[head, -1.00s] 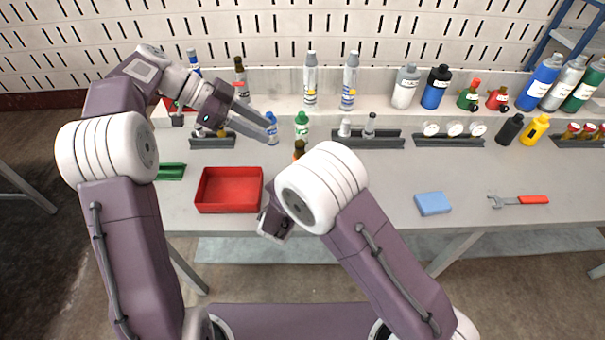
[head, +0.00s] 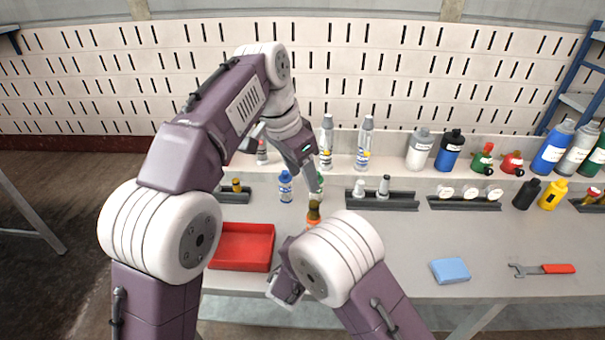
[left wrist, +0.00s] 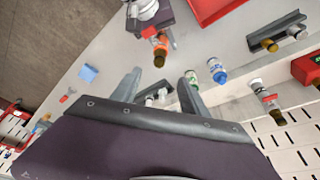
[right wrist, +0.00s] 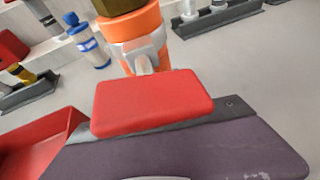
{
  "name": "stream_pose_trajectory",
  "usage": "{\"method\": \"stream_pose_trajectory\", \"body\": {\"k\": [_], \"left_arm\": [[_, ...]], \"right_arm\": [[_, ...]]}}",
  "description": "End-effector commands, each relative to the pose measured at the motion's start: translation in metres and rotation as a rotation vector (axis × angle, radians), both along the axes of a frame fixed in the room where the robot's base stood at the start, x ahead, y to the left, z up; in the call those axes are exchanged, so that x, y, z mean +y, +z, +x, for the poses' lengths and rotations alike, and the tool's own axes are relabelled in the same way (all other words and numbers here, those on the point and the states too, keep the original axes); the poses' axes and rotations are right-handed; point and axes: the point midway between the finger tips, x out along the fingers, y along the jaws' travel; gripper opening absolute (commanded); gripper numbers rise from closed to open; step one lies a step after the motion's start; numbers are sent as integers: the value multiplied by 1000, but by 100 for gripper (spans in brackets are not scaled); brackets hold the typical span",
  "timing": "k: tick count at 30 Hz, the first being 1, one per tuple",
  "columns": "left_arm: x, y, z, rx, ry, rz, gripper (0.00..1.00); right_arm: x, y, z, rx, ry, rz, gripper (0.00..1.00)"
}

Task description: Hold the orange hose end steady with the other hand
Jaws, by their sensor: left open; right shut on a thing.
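The orange hose end (head: 313,221) has a brown-gold tip and stands over the bench front, by my right gripper (head: 286,288). In the right wrist view the orange body (right wrist: 132,25) stands just beyond a grey fitting (right wrist: 147,55) and a red block (right wrist: 152,103), which hides my right fingers. My right gripper is shut on the part with the hose end. My left gripper (head: 314,188) is open and empty, above and behind the hose end. In the left wrist view the hose end (left wrist: 160,47) lies beyond the spread left fingers (left wrist: 163,80), apart from them.
A red tray (head: 243,247) stands left of the hose end. A blue-capped bottle (head: 286,187) and a green-capped bottle (head: 319,180) stand behind, close to the left fingers. A dark rack (head: 382,201) is to the right. A blue sponge (head: 450,270) and wrench (head: 541,269) lie farther right.

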Motion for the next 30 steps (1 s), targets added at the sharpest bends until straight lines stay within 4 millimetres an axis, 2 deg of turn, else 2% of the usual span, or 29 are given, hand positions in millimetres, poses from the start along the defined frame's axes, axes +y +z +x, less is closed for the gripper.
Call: {"method": "stream_pose_trajectory", "body": {"k": [4,7,15,21,30], "left_arm": [[-2,-3,0,3,-5,0,52],[-5,-15,1,8,-5,0,52],[-19,-75,13,10,-5,1,52],[-26,-106,20,7,-5,-1,52],[-29,-116,22,4,-4,-2,52]], "right_arm": [[0,0,0,-1,1,1,0],[0,1,0,-1,1,1,0],[0,1,0,-1,1,1,0],[0,1,0,-1,0,1,0],[0,1,0,-1,0,1,0]]}}
